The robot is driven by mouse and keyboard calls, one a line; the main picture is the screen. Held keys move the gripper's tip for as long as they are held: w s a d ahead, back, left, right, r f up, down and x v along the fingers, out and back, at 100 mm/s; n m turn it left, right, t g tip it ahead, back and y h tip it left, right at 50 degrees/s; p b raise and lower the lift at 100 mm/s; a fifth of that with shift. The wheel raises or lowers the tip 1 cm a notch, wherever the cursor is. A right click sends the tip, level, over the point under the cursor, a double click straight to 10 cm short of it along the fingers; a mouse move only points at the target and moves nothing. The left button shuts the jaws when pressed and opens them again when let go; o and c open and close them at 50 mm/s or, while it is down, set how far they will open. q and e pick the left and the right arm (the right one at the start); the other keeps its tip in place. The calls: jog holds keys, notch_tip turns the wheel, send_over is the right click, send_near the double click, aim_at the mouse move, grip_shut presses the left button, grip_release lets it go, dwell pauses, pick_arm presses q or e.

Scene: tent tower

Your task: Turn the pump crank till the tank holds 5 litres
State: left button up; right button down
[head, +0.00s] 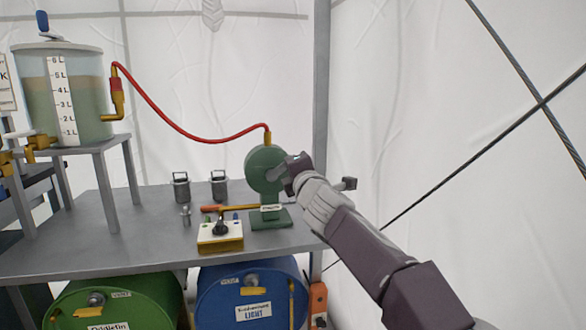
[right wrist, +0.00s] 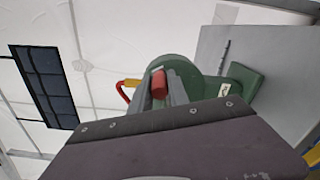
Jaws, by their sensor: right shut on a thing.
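The tank (head: 93,52) stands at the left on a small grey stand, with a white scale (head: 62,92) marked in litres. The tinted contents reach up close to the 5 L mark, with a brownish band above greener liquid; the exact level is hard to read. The green pump (head: 262,160) stands on the bench, joined to the tank by a red hose (head: 185,128). My right gripper (head: 290,170) is at the pump's right side. In the right wrist view, its fingers are shut on the red crank handle (right wrist: 159,84). My left gripper is out of view.
Green (head: 130,295) and blue (head: 225,290) drums lie under the bench. A tent pole (head: 321,90) rises behind my right arm.

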jog(key=shift+f, duration=0.15)
jog(key=c, duration=1.3)
grip_release()
jog(key=shift+a, duration=0.1)
jog(key=shift+o, duration=0.2)
jog(key=shift+s, duration=0.25)
jog(key=b+v, duration=0.3)
jog(key=v, duration=0.5)
jog(key=shift+s+d, duration=0.2)
jog(key=shift+s, duration=0.05)
